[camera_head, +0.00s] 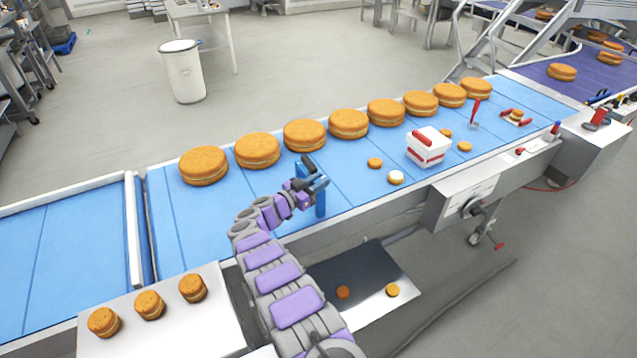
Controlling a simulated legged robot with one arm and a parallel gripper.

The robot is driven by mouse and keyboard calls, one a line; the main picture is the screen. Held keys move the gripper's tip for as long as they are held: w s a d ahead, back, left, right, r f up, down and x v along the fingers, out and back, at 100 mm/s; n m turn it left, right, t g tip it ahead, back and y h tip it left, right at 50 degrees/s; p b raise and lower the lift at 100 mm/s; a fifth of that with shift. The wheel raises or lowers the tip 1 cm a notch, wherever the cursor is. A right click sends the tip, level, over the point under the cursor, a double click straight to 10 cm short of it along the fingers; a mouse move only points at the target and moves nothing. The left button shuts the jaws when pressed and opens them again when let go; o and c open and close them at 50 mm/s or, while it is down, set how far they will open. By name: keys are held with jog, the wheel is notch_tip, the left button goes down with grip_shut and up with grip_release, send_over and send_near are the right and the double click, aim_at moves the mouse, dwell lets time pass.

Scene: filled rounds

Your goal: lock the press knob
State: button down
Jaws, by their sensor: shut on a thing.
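My gripper (313,181) is over the near side of the blue conveyor, at the end of my grey and purple arm. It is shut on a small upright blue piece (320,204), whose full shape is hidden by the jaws. I cannot tell for sure which part is the press knob. A dark round knob (472,207) sits on the grey box at the conveyor's front side, well right of my gripper and apart from it. A red upright handle (476,110) stands farther back on the belt. Whether any knob is locked does not show.
Several large filled rounds (305,134) line the belt's far side. A white and red box (428,147) and small rounds (375,163) lie right of my gripper. Three rounds (149,305) sit on a white table at lower left. A white bin (183,75) stands behind.

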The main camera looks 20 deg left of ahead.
jog(key=shift+a+r, duration=0.1)
jog(key=shift+a, duration=0.05)
jog(key=c, duration=1)
grip_release()
jog(key=shift+a, duration=0.1)
jog(key=shift+c, duration=0.2)
jog(key=shift+o, duration=0.2)
jog(key=shift+s, duration=0.1)
jog(key=p+v, duration=0.1)
jog(key=v, duration=1.6)
jog(key=shift+p, duration=0.35)
